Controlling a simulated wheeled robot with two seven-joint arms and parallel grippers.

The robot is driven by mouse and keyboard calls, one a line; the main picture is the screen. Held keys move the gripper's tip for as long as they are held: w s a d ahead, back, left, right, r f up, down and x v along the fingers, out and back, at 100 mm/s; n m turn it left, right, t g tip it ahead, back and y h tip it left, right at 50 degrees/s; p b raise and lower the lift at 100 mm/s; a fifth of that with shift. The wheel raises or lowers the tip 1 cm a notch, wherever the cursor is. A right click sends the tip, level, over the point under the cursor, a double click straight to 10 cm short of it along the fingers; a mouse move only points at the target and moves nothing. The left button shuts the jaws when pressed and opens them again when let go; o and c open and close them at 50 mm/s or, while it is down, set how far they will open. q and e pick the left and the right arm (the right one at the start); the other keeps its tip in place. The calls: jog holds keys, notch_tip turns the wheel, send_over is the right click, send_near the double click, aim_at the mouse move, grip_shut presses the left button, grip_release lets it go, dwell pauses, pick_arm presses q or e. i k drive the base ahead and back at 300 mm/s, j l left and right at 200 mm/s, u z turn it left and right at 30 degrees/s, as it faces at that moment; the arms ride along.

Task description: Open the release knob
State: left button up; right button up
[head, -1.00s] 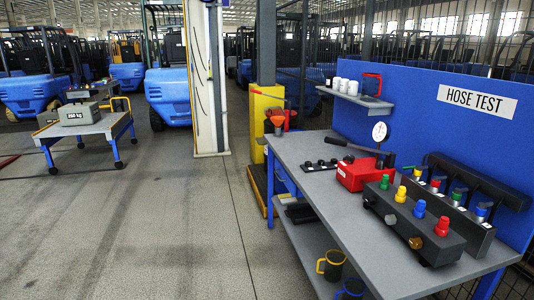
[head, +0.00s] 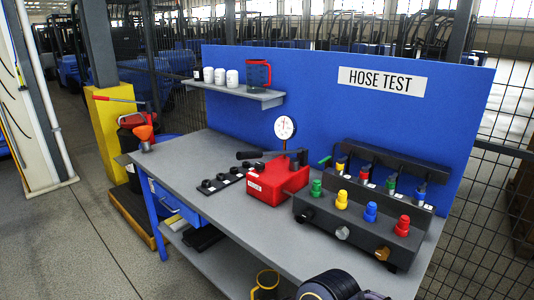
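A red pump box (head: 275,186) with a small white label stands on the grey bench. A black handle (head: 258,154) lies across its top, and a round white gauge (head: 285,128) rises behind it. A small dark knob-like part (head: 259,167) shows on the pump's top; I cannot tell whether it is the release knob or how it is set. To the right is a dark manifold block (head: 322,218) with green (head: 316,187), yellow (head: 342,199), blue (head: 371,212) and red (head: 402,226) caps. Neither gripper is in view.
A strip with black fittings (head: 220,183) lies left of the pump. Behind stand a blue panel (head: 330,110) and a shelf (head: 240,93) with white cups and a red-handled jug. A dark rounded part, possibly mine, covers the bottom edge.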

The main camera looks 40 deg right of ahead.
aim_at(259, 166)
jog(key=i+z, duration=0.55)
jog(key=z, duration=0.3)
jog(key=i+j+z, duration=0.2)
jog(key=z, duration=0.2)
jog(key=i+j+z, duration=0.3)
jog(key=z, duration=0.15)
jog(key=i+j+z, duration=0.15)
jog(key=j+z, duration=0.25)
jog(key=i+j+z, duration=0.3)
jog(key=j+z, duration=0.2)
jog(key=z, duration=0.15)
jog(key=i+j+z, duration=0.3)
jog(key=j+z, duration=0.35)
jog(key=k+j, duration=0.05)
